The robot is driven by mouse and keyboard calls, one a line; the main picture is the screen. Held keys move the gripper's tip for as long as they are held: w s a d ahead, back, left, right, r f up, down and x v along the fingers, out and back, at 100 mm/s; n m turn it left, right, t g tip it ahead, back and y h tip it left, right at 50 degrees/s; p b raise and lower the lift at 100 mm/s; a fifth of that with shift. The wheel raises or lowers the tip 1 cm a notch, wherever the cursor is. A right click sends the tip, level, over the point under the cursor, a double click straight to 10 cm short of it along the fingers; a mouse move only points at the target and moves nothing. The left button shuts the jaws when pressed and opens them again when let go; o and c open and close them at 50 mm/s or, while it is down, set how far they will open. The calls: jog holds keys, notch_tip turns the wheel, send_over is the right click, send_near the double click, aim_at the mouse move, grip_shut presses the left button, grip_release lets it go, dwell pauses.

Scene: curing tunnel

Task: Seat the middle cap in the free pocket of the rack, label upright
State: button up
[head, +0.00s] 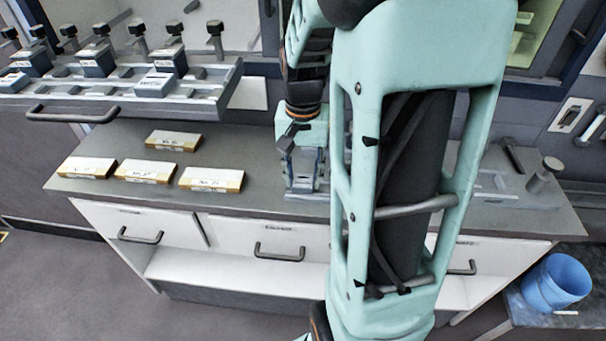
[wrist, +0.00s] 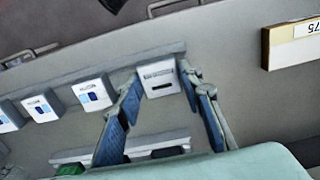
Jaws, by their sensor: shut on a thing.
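In the wrist view my gripper (wrist: 159,75) has its two blue-padded fingers shut on a pale cap (wrist: 157,84). The cap's face shows two dark bars. It lines up with a row of caps with blue-marked labels (wrist: 92,93) along the grey rack (wrist: 125,65). I cannot tell whether the held cap is down in a pocket or just above one. No free pocket is clearly visible. In the head view my gripper is over the counter beside a grey fixture (head: 303,178), and my arm hides much of that area.
Several labelled boxes (head: 148,172) lie on the counter (head: 260,190) to the left. A raised shelf (head: 215,88) with blue-grey blocks is at the upper left. A blue bucket (head: 553,284) stands at the lower right. Bare counter lies between boxes and fixture.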

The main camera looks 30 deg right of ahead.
aim_at(303, 180)
jog(key=shift+f, duration=0.1)
jog(key=o, duration=1.3)
jog(key=shift+c, duration=0.2)
notch_tip(303, 180, up, 12)
jog(key=shift+w, duration=0.1)
